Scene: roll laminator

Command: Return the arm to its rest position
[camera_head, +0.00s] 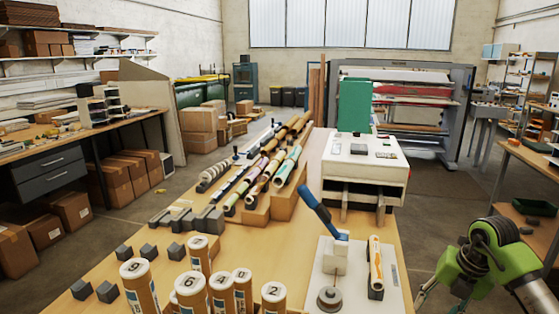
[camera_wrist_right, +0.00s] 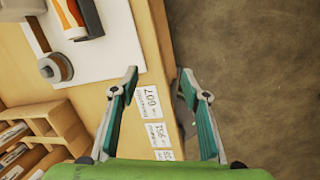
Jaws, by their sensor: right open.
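My right arm, green and black, comes in at the lower right of the head view, beside the long wooden table (camera_head: 250,232). My right gripper (camera_wrist_right: 160,80) shows in the wrist view with its two teal-padded fingers spread wide and nothing between them. It is above the table's right edge, with printed white labels (camera_wrist_right: 150,103) on the wood below and bare floor beyond. My left gripper is in neither view.
A white board (camera_head: 390,291) holds a blue-handled lever (camera_head: 314,208), a grey round piece (camera_head: 329,299) and a white-and-orange roll (camera_head: 375,262). Numbered tubes (camera_head: 189,291) stand nearby. A white machine (camera_head: 362,172) stands behind. Concrete floor (camera_head: 425,220) is clear right of the table.

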